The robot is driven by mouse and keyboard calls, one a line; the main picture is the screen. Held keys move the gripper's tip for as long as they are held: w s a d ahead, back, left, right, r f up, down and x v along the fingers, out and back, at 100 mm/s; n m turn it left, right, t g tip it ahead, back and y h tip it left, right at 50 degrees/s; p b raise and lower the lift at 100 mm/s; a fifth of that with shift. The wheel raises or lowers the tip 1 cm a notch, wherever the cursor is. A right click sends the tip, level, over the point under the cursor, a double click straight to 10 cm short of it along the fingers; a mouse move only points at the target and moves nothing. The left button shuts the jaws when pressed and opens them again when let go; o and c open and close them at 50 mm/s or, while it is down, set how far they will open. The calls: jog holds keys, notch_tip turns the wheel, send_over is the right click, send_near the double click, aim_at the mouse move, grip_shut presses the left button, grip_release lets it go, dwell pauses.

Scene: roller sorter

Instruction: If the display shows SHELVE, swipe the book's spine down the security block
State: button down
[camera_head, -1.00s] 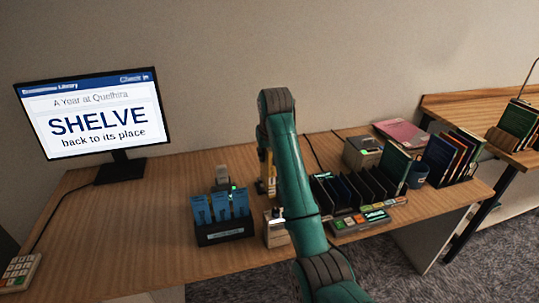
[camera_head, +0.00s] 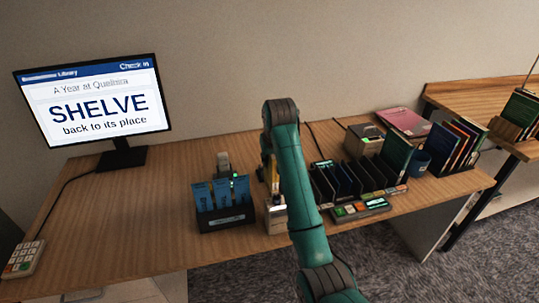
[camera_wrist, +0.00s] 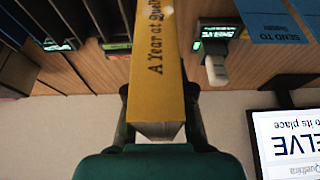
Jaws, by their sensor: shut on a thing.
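The display (camera_head: 96,104) at the left reads "A Year at Quelhira", "SHELVE", "back to its place"; part of it shows in the wrist view (camera_wrist: 289,143). My gripper (camera_wrist: 158,98) is shut on a yellow book (camera_wrist: 157,50), one finger on each side. The book's face towards the wrist camera reads "A Year at Qu…". In the head view my arm mostly hides the book (camera_head: 274,174). A pale block (camera_head: 276,219) stands partly behind my arm; I cannot tell surely whether it is the security block, or whether the book touches it.
A dark holder (camera_head: 224,222) with blue slips stands left of my arm, with a grey device (camera_head: 223,165) behind it. Right are a black slotted rack (camera_head: 355,180), a button panel (camera_head: 361,210), a grey box (camera_head: 364,139) and upright books (camera_head: 456,150).

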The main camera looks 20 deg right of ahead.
jog(key=shift+f, duration=3.2)
jog(key=shift+w, duration=0.15)
jog(key=shift+w, duration=0.85)
jog(key=shift+r, duration=6)
